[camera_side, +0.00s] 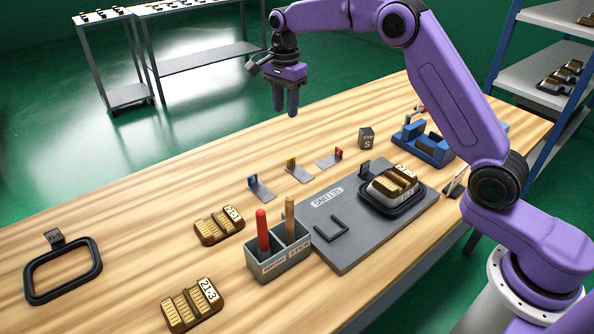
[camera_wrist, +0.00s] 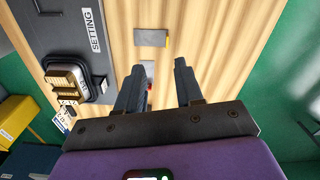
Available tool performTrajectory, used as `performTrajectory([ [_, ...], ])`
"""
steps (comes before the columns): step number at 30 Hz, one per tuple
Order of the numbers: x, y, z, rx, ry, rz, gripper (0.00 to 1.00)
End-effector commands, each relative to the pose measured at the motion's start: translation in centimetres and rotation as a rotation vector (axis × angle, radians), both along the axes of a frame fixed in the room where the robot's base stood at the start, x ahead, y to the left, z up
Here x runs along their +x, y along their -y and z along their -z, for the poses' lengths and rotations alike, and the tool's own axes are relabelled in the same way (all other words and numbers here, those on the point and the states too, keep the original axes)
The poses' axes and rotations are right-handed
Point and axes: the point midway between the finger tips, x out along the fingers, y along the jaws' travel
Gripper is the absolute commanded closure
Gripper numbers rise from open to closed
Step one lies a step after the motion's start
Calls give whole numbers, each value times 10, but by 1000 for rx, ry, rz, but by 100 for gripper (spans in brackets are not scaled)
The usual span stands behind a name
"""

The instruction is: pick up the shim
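Three small flat grey plates with coloured tabs, which look like shims, lie in a row on the wooden table: the blue-tabbed one (camera_side: 262,190), the yellow-tabbed one (camera_side: 299,174) and the red-tabbed one (camera_side: 328,161). The wrist view shows the yellow-tabbed plate (camera_wrist: 149,37) in full, and the red-tabbed plate (camera_wrist: 147,66) partly hidden behind a finger. My gripper (camera_side: 286,112) hangs fingers down, high above the table, apart from the plates. In the wrist view my gripper (camera_wrist: 161,66) has its fingers spread with nothing between them.
A grey board (camera_side: 349,255) marked SETTING carries a black frame (camera_side: 421,205) around gold blocks. A grey holder (camera_side: 281,264) with a red and a wooden handle stands in front. Gold blocks (camera_side: 218,227), a blue fixture (camera_side: 436,151) and a small dark block (camera_side: 366,138) stand around.

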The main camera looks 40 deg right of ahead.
Motion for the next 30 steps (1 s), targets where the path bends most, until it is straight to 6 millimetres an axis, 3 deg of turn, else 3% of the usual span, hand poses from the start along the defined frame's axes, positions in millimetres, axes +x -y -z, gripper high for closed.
performTrajectory([
  [5, 18, 22, 10, 0, -3, 171, 64],
  [11, 22, 29, 20, -1, -6, 225, 64],
  [30, 21, 29, 127, -1, -5, 222, 64],
])
